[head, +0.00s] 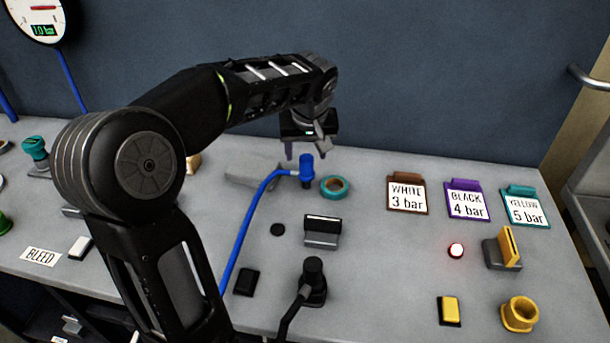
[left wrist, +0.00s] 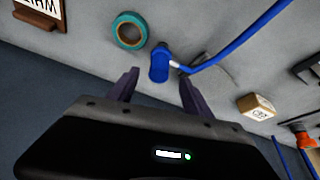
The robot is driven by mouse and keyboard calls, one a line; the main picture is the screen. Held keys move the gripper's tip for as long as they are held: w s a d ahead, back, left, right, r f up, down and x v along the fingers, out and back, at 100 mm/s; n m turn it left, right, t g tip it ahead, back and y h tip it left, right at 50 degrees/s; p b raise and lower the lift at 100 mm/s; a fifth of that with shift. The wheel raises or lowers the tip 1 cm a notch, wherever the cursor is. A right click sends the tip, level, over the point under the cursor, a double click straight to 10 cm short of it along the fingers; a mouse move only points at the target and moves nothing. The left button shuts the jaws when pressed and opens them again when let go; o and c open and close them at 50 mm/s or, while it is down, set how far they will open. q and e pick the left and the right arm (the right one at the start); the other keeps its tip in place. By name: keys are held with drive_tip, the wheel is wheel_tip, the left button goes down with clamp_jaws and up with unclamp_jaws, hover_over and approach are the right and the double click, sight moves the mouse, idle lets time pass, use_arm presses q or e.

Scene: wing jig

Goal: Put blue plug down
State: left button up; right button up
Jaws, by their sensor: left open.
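The blue plug (head: 306,170) stands upright on the grey bench, with its blue hose (head: 245,222) running from its side toward the front. In the left wrist view the blue plug (left wrist: 160,64) shows just beyond and between the fingertips. My left gripper (head: 305,150) is above and just behind the plug in the head view, its fingers spread. My right gripper is in neither view.
A teal ring (head: 334,187) lies close to the plug's right. A grey block (head: 322,231) and a black plug (head: 313,283) stand in front. Label stands, such as WHITE 3 bar (head: 407,193), are at right. A yellow socket (head: 519,314) is at front right.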

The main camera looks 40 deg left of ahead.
sight(306, 158)
use_arm(q)
drive_tip(key=shift+x, duration=1.35)
drive_tip(key=shift+f, duration=0.1)
drive_tip(key=shift+w+a+f+p, duration=0.15)
drive_tip(key=shift+f+p, duration=0.15)
drive_tip(key=shift+p, duration=0.15)
drive_tip(key=p+x, duration=0.1)
drive_tip(key=x, duration=0.3)
drive_tip(key=shift+w+f, duration=0.15)
clamp_jaws()
